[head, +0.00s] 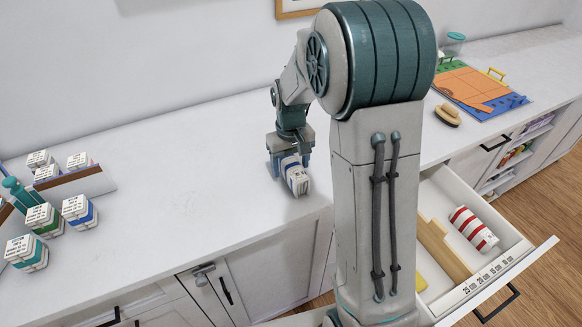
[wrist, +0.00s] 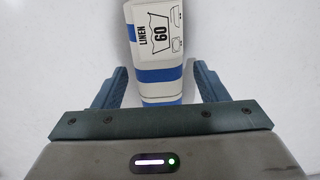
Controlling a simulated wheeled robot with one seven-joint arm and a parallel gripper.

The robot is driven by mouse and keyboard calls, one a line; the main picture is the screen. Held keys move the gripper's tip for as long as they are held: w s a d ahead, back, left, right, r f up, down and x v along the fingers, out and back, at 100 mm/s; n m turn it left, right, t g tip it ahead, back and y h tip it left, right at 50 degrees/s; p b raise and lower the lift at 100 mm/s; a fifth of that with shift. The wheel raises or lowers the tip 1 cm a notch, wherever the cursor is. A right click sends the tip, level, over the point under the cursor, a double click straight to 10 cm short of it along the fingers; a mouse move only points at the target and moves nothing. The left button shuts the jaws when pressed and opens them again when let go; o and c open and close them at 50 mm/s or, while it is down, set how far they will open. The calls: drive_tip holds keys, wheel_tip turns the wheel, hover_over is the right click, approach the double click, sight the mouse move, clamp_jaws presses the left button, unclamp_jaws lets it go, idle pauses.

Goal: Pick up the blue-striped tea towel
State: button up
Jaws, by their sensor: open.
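A white bundle with blue stripes, the blue-striped tea towel (head: 299,183), lies on the white counter below my gripper (head: 290,165). In the wrist view the towel (wrist: 158,50) has a label reading "LINEN 60" and blue bands. My gripper is open in the wrist view (wrist: 160,82), with one finger on each side of the towel and a gap showing beside each. The towel's near end is hidden behind the gripper body.
Several labelled bundles, one with blue (head: 79,213), stand at the counter's left near a brown-edged divider (head: 70,182). An open drawer (head: 505,262) at right holds a red-striped bundle (head: 474,229). A brush (head: 447,115) lies on the right counter. The counter left of my gripper is clear.

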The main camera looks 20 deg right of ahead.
drive_tip(key=shift+f, duration=0.3)
drive_tip(key=c, duration=1.1)
drive_tip(key=shift+r, duration=0.15)
